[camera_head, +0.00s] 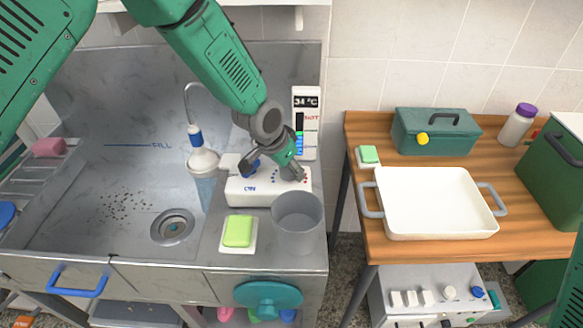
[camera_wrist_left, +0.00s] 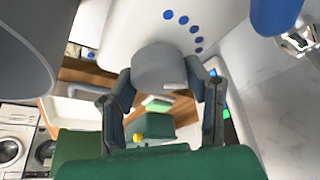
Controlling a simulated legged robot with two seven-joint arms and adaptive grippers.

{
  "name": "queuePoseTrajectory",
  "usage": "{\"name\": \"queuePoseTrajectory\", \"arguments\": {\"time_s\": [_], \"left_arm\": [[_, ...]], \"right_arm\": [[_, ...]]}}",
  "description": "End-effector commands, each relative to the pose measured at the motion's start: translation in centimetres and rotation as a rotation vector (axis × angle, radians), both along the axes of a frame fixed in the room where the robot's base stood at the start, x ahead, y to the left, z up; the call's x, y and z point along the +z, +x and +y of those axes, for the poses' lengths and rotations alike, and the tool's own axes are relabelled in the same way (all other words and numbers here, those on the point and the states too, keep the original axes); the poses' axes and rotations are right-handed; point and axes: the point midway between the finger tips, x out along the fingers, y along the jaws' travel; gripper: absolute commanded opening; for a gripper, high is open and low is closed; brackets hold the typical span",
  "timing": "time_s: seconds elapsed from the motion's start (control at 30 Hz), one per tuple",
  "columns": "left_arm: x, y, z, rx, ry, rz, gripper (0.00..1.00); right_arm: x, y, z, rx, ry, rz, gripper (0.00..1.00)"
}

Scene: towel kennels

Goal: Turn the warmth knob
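My left gripper (camera_head: 272,170) reaches down over the box from above. In the left wrist view, a grey rounded knob (camera_wrist_left: 160,68) sits between the two fingers of the left gripper (camera_wrist_left: 160,75). The fingertips meet its two sides. Blue dots (camera_wrist_left: 183,20) curve beside it on the white box. In the head view the gripper hides the grey knob. A panel behind (camera_head: 306,101) reads 34 °C. My right gripper is not in view.
A grey cup (camera_head: 297,222) and a green sponge (camera_head: 238,231) on a white dish stand in front of the box. A wooden table with a white tray (camera_head: 435,228) is at right.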

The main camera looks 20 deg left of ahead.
Motion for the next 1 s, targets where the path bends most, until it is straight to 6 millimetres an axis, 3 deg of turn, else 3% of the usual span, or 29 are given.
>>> {"name": "queuePoseTrajectory", "arguments": {"time_s": [0.23, 0.5, 0.8, 0.83, 0.87, 1.0], "left_arm": [[-0.03, -0.22, -0.08, -0.030, 0.000, 0.007, 0.13], [-0.11, -0.29, -0.10, -0.215, 0.001, 0.010, 0.13], [-0.17, -0.34, -0.10, -0.229, 0.003, 0.010, 0.13], [-0.17, -0.34, -0.10, -0.229, 0.004, 0.009, 0.53], [-0.16, -0.33, -0.11, -0.229, 0.004, 0.009, 0.63], [-0.10, -0.24, -0.16, -0.229, 0.003, 0.007, 0.63]], "right_arm": [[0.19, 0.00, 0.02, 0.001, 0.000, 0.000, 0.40], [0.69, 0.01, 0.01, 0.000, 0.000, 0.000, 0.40], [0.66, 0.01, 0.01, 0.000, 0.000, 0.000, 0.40], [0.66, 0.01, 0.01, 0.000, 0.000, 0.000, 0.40], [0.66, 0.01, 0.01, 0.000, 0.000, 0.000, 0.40], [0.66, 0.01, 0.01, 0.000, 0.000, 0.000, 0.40]]}}
